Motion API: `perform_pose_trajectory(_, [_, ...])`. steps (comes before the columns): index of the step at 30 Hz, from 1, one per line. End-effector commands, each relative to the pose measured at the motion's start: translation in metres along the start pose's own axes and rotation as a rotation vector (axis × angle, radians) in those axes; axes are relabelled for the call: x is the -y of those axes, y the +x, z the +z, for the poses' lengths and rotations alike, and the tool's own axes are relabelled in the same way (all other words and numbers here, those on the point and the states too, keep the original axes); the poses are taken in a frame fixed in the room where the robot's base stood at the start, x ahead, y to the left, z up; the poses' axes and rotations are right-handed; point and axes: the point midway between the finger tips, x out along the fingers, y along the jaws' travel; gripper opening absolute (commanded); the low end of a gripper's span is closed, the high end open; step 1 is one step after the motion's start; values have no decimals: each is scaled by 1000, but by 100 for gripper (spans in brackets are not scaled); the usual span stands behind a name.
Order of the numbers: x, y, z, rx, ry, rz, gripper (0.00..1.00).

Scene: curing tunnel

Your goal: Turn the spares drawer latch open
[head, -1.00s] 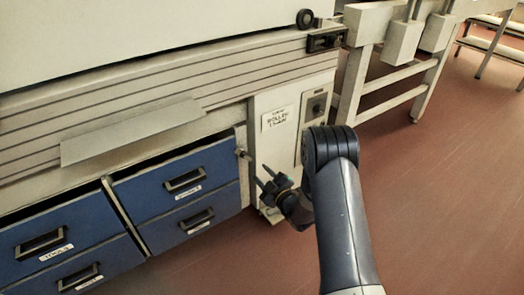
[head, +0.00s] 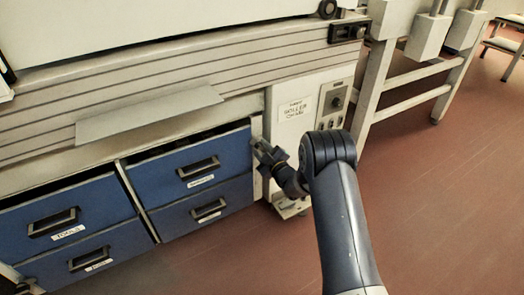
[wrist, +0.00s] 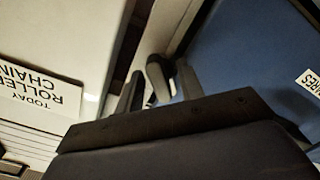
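The spares drawer (head: 226,163) is the blue upper right drawer in the head view. Its front and part of a label ending in "ARES" fill the right of the wrist view (wrist: 262,55). The latch (wrist: 158,78) is a dark grey lever on the pale post beside the drawer's edge. My gripper (head: 259,147) is at this post and hides the latch in the head view. In the wrist view my gripper (wrist: 160,90) has one finger on each side of the latch. A gap shows on the left side; contact on the right side I cannot tell.
Other blue drawers (head: 68,212) lie left and below. A grey sloping plate (head: 150,115) juts out above the drawers. A pale panel with a roller chain sign (head: 294,111) and a dark knob stands right of the post. Red floor at right is open.

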Motion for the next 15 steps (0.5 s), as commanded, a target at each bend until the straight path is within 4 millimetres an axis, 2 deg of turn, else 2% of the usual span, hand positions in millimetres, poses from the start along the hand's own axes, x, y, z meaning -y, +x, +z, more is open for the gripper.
perform_pose_trajectory(6, [0,0,0,0,0,0,36])
perform_pose_trajectory(15, [0,0,0,0,0,0,11])
